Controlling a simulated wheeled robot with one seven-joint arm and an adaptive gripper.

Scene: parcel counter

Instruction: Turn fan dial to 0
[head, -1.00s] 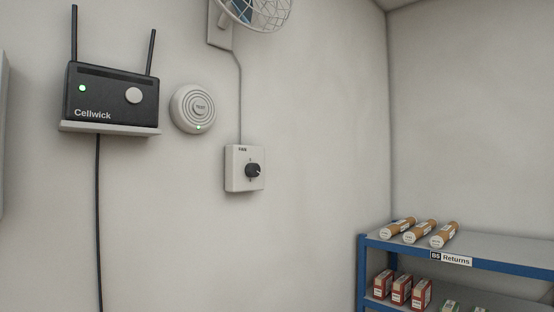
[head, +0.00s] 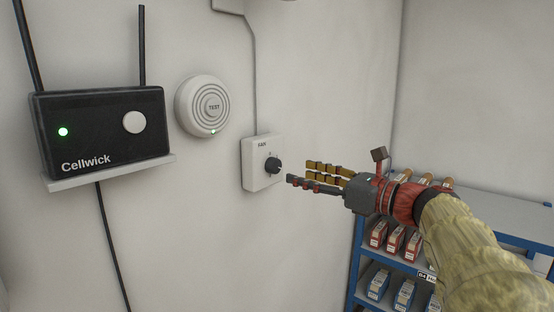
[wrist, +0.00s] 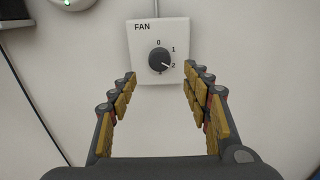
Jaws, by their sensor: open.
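The fan dial (head: 272,165) is a dark round knob on a white wall box marked FAN (head: 256,176). In the wrist view the dial (wrist: 160,61) shows marks 0, 1 and 2, with 0 at the top. Its white pointer line points right and slightly down, at the 2. My gripper (head: 298,173) is open and empty, just right of the dial in the head view. In the wrist view its fingers (wrist: 158,82) stand apart, either side of the box's lower part and below the dial. No contact with the dial shows.
A black Cellwick router (head: 100,130) sits on a small wall shelf at the left, with a round white TEST alarm (head: 203,106) beside it. A cable (head: 256,85) runs up from the fan box. Blue shelving (head: 500,208) with boxes stands behind my arm.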

